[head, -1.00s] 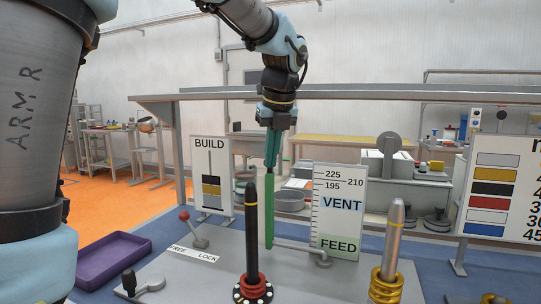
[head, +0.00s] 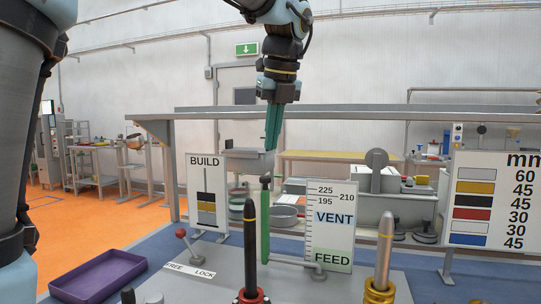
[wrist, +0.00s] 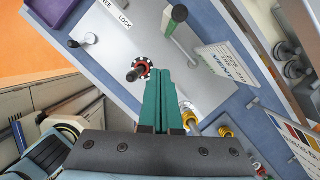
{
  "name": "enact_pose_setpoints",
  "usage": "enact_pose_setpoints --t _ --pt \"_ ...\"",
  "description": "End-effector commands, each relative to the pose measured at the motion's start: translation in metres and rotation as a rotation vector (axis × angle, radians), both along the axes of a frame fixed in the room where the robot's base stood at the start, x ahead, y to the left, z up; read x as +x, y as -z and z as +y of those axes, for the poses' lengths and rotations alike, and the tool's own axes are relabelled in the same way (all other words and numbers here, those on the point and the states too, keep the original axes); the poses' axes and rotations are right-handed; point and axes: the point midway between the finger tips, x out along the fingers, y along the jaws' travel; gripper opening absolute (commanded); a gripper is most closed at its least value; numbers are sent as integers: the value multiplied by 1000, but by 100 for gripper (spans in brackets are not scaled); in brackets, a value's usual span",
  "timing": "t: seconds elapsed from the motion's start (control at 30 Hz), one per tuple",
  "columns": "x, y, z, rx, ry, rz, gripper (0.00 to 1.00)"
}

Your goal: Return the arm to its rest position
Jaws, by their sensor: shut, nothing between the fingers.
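My gripper (head: 273,148) hangs fingers-down at the end of my arm in the head view. Its teal fingers are shut and empty. It is above and apart from an upright green rod (head: 265,230) with a dark knob on top. In the wrist view the shut fingers (wrist: 156,76) point over the grey work plate (wrist: 135,35), and the green rod (wrist: 183,22) stands clear of them. A black post (head: 250,250) with a red ring at its foot stands in front. A silver post (head: 384,255) with gold rings stands to the right.
A BUILD sign (head: 207,175) and a VENT/FEED scale board (head: 330,200) stand behind the posts. A red-knobbed lever (head: 182,234) is by the FREE/LOCK plate. A purple tray (head: 95,278) is at left, an mm colour board (head: 490,200) at right. Space around the gripper is clear.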

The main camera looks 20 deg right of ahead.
Motion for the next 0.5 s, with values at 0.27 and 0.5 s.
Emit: enact_pose_setpoints --t 0.27,0.5 --pt "0 -4 3 -4 -20 3 0" --pt "38 62 55 -125 -497 50 0"
